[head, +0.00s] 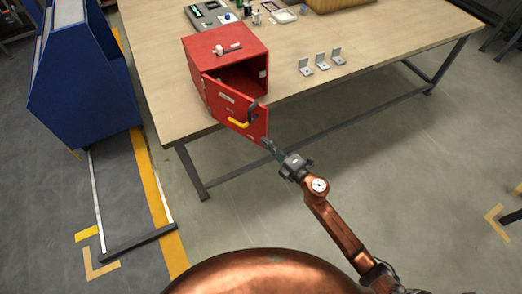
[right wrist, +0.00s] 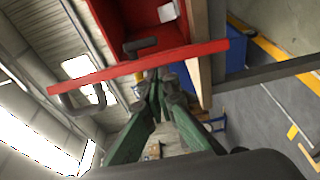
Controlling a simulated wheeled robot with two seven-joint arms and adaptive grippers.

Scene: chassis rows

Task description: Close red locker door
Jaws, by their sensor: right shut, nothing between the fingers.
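The red locker (head: 222,52) stands on the near left part of the wooden table. Its red door (head: 228,105) is partly open and swung out toward me past the table edge, with the dark inside showing. My right gripper (head: 268,145) is shut and empty, close to the door's free lower corner. In the right wrist view the fingertips (right wrist: 155,80) are at the edge of the door (right wrist: 190,51); I cannot tell if they touch. My left gripper is not in view.
The wooden table (head: 165,100) holds several small metal brackets (head: 321,62) right of the locker, and trays and small parts behind it. A blue cabinet (head: 80,80) stands on the floor at the left. The floor before the table is clear.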

